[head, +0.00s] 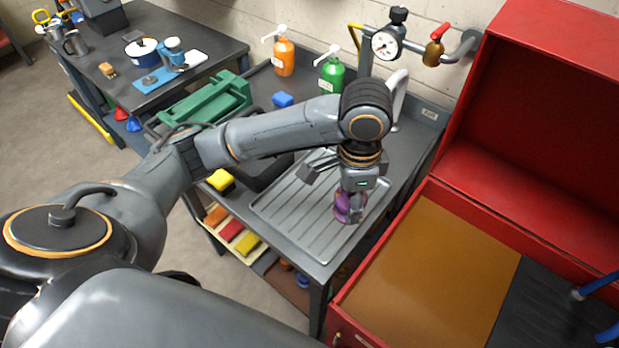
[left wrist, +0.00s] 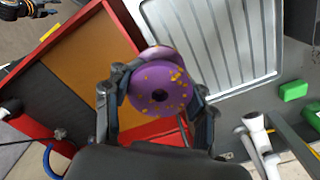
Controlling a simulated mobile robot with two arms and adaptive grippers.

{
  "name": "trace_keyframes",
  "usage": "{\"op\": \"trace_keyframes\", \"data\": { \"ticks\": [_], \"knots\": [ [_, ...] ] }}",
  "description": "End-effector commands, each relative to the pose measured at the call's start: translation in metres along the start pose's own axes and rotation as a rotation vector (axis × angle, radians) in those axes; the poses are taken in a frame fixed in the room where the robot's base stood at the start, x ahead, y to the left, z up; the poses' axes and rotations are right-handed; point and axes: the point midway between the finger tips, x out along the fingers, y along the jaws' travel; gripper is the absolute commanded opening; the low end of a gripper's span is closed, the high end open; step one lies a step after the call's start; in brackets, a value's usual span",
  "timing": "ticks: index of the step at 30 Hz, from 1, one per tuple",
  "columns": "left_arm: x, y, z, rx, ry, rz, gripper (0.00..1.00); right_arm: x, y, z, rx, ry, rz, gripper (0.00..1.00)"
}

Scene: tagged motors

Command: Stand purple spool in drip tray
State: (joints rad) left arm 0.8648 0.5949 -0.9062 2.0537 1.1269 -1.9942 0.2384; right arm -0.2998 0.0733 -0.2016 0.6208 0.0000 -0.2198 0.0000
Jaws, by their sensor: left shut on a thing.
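The purple spool (head: 343,213), dotted with yellow, is held in my left gripper (head: 352,208), which points down over the right part of the drip tray. In the left wrist view the spool (left wrist: 160,85) sits between the two fingers (left wrist: 158,108), one round flange facing the camera. The drip tray (head: 290,222) is a grey ribbed metal sheet on the dark bench; it also shows in the left wrist view (left wrist: 235,45). The gripper hides part of the spool, and I cannot tell whether its lower end touches the tray.
A red open cabinet (head: 455,190) with a brown panel stands right of the bench. A pressure gauge (head: 385,43) and pipe are behind. Green (head: 331,75) and orange (head: 284,56) pump bottles and a blue block (head: 283,99) are at the back. The tray's left part is clear.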

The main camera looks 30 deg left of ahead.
Motion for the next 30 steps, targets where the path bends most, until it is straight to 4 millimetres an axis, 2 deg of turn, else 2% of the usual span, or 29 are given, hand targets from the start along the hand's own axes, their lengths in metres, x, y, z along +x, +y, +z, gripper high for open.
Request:
{"op": "trace_keyframes", "data": {
  "ticks": [11, 15, 21, 26, 30],
  "knots": [
    [0.035, -0.085, 0.024, -0.009, -0.005, -0.002, 0.0, -0.019, 0.013, 0.002, -0.002, -0.005, 0.016, 0.41],
    [0.064, -0.103, 0.028, -0.007, -0.005, 0.001, 0.0, -0.024, 0.013, 0.001, -0.002, -0.005, 0.015, 0.41],
    [0.085, -0.121, 0.031, -0.003, 0.0, -0.002, 0.0, -0.027, 0.009, 0.0, 0.0, -0.004, 0.01, 0.41],
    [0.095, -0.129, 0.034, -0.004, -0.002, -0.002, 0.0, -0.03, 0.002, -0.001, 0.002, -0.002, 0.003, 0.41],
    [0.116, -0.127, 0.033, -0.002, -0.001, 0.0, 0.0, -0.032, 0.0, -0.002, 0.001, -0.002, -0.001, 0.41]
  ]
}}
